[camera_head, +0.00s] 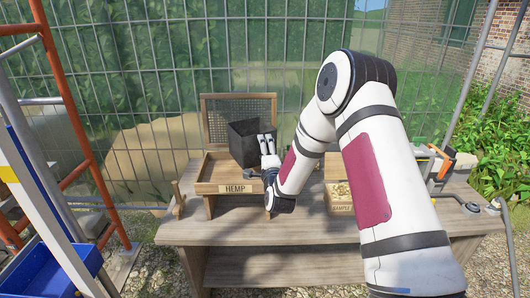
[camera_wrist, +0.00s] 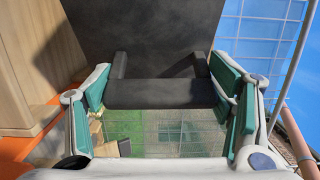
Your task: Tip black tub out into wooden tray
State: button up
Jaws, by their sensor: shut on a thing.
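The black tub (camera_head: 249,140) is over the right rear part of the wooden tray (camera_head: 221,188), which carries a HEMP label. Its open top faces up and it looks slightly tilted; its contents cannot be made out. My gripper (camera_head: 267,145) is at the tub's right side, shut on it. In the wrist view my gripper (camera_wrist: 163,88) has its fingers at both ends of the tub's dark handle bar (camera_wrist: 162,94), with the tub wall (camera_wrist: 145,32) behind. The visible floor of the tray looks bare. Whether the tub touches the tray cannot be told.
A small wooden box labelled SAMPLE (camera_head: 341,208) with pale bits stands right on the workbench (camera_head: 300,230). A mesh-framed sieve (camera_head: 222,118) stands behind the tub. An orange-handled tool (camera_head: 445,166) is at the right end. A ladder and blue bin (camera_head: 50,275) are at left.

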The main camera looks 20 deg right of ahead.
jog(key=shift+r, duration=0.1)
jog(key=shift+f+b, duration=0.3)
jog(key=shift+f, duration=1.2)
jog(key=shift+s+d+r+n+p, duration=0.15)
jog(key=shift+r+n+p, duration=0.1)
jog(key=shift+r+n, duration=0.25)
jog(key=shift+d+r+n+p, duration=0.15)
jog(key=shift+r+n+p, duration=0.15)
jog(key=shift+n, duration=0.3)
jog(key=shift+s, duration=0.1)
jog(key=shift+d+r+n, duration=0.25)
jog(key=shift+r+n, duration=0.15)
jog(key=shift+n, duration=0.4)
jog(key=shift+r, duration=0.1)
